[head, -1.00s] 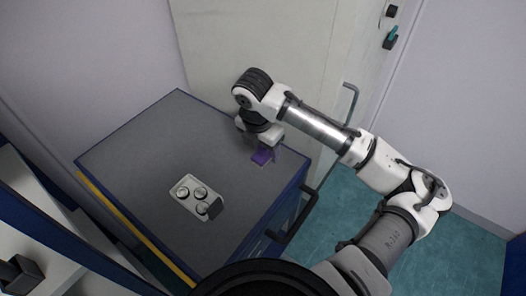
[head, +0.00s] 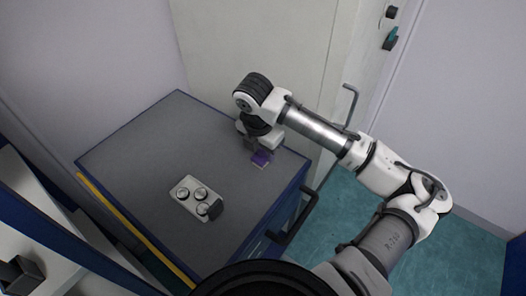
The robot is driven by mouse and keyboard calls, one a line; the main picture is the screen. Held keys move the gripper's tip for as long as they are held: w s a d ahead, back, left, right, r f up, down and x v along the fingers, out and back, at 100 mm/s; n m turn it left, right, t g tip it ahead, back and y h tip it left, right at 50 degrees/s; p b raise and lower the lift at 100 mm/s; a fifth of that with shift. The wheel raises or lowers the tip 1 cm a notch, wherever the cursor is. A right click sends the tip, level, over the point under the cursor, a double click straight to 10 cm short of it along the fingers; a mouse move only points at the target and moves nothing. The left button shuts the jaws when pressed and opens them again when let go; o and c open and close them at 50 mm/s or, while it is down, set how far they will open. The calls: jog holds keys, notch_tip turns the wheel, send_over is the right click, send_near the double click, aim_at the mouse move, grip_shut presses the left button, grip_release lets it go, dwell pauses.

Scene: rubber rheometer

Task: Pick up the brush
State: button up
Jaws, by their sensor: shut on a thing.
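The fingers and the gripped part are small and partly hidden by my wrist.
A light tray (head: 183,205) with several round metal pieces and a dark block (head: 216,208) at its edge lies at the front of the cabinet top. A door with a handle (head: 350,100) stands behind. The left part of the top is clear.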

notch_tip(320, 180, up, 20)
jog(key=b, duration=0.1)
dwell(0.4)
jog(key=o, duration=0.4)
jog(key=shift+f, duration=0.15)
jog(key=shift+c, duration=1.3)
